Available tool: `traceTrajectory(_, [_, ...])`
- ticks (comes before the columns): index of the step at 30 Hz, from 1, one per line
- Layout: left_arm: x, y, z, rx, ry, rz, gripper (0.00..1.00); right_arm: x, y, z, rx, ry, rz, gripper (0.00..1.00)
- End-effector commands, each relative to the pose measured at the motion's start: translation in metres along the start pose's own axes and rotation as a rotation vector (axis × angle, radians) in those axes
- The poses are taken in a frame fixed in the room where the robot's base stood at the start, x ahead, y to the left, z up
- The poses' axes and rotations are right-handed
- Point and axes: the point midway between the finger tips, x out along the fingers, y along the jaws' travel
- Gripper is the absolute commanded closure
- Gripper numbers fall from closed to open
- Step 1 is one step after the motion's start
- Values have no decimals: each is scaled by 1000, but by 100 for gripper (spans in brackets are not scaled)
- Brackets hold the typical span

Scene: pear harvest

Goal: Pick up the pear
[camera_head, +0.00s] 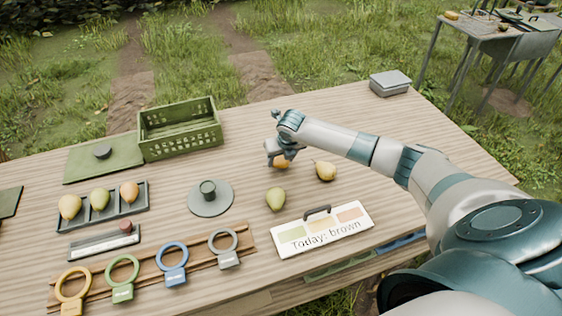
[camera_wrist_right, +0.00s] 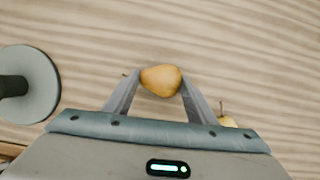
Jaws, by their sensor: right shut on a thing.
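My right gripper (camera_head: 277,155) reaches in from the right over the middle of the table. It is shut on an orange-brown pear (camera_head: 282,162), which is partly hidden by the gripper in the head view. In the right wrist view this pear (camera_wrist_right: 161,80) sits between the two fingertips (camera_wrist_right: 160,84), with its stem to the left. I cannot tell whether it is still touching the table. A yellow-brown pear (camera_head: 325,171) lies to the right of the gripper, and a green pear (camera_head: 275,199) lies in front of it. My left gripper does not show.
A green crate (camera_head: 180,147) stands at the back left. A dark tray (camera_head: 147,209) with three pears, a grey round stand (camera_head: 222,205) and several coloured rings on a wooden rack (camera_head: 190,251) are left. A sign (camera_head: 290,238) reads "Today: brown". A grey box (camera_head: 389,84) is at the back right.

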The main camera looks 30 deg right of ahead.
Motion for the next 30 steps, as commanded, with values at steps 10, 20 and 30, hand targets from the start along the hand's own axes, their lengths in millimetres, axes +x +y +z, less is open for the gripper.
traceTrajectory(10, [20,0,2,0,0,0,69,-42,-13,5,-1,-3,-3,73])
traceTrajectory(20, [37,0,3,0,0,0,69,-90,-50,-23,-1,-3,-3,73])
traceTrajectory(30, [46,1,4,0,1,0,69,-123,-73,-41,1,-1,-1,73])
